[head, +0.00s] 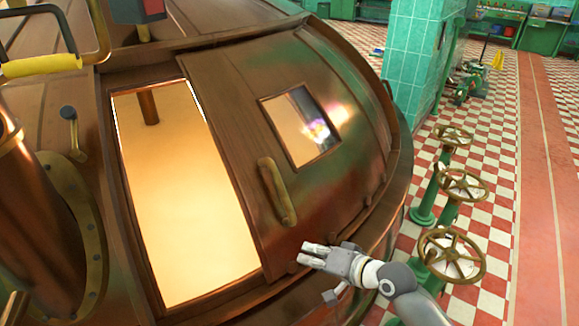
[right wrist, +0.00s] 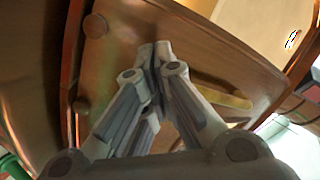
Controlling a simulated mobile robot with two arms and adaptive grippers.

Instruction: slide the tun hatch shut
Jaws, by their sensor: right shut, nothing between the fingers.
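The tun hatch (head: 240,110) is a curved copper panel with a small window (head: 300,125) and a brass handle (head: 276,191) near its left edge. It sits to the right of a large opening (head: 185,200), which shows a bright yellow inside, so the hatch stands open. My right gripper (head: 306,256) is shut and empty, below the handle and near the tun's lower rim, apart from the handle. In the right wrist view the closed fingers (right wrist: 158,55) point at the copper panel, with the handle (right wrist: 215,92) behind them to the right. My left gripper is not in view.
A copper pipe (head: 40,225) and a yellow-gripped handle (head: 42,65) stand at the left. Brass valve wheels (head: 452,256) on green stands line the right side. A green tiled pillar (head: 410,55) stands behind. The red walkway (head: 548,150) is clear.

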